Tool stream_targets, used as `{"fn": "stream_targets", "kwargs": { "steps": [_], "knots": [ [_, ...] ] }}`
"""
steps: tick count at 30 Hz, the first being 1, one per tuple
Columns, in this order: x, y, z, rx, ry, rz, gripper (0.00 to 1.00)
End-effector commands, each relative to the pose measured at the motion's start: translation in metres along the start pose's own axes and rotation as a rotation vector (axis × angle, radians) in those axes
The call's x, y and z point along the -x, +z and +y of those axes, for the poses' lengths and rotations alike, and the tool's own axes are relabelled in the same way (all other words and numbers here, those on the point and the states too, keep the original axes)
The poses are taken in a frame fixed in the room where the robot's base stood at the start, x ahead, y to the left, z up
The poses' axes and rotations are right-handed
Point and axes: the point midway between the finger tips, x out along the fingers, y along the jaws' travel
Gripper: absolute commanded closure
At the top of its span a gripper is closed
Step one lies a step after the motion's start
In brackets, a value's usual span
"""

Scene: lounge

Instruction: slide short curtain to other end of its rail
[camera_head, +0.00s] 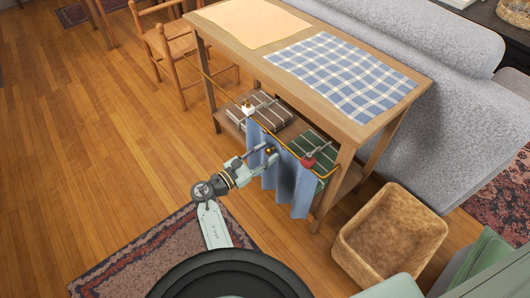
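A short blue curtain (298,190) hangs in folds from a thin brass rail (214,82) along the front of a wooden console table (312,113). The curtain covers the near, right part of the rail; the far, left part is bare. A small brass knob (270,150) shows at the curtain's front. My gripper (269,153) reaches the curtain from the left. Its fingers are apart, with the knob appearing between their tips; whether they touch it is unclear.
A wicker basket (390,235) stands at the right, near the table's leg. A wooden chair (172,50) stands by the far end. A grey sofa (430,70) is behind.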

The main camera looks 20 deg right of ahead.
Motion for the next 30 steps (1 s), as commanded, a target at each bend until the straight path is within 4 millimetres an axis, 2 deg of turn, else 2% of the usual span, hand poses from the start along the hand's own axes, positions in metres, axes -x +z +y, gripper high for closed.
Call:
{"fn": "stream_targets", "kwargs": {
  "steps": [9,26,30],
  "knots": [
    [-0.0032,-0.0003,-0.0003,-0.001,0.0,0.001,0.62],
    [-0.0027,-0.0003,-0.0005,0.0,-0.001,0.001,0.99],
    [-0.0027,-0.0003,-0.0007,0.0,-0.002,0.001,1.0]
  ]
}}
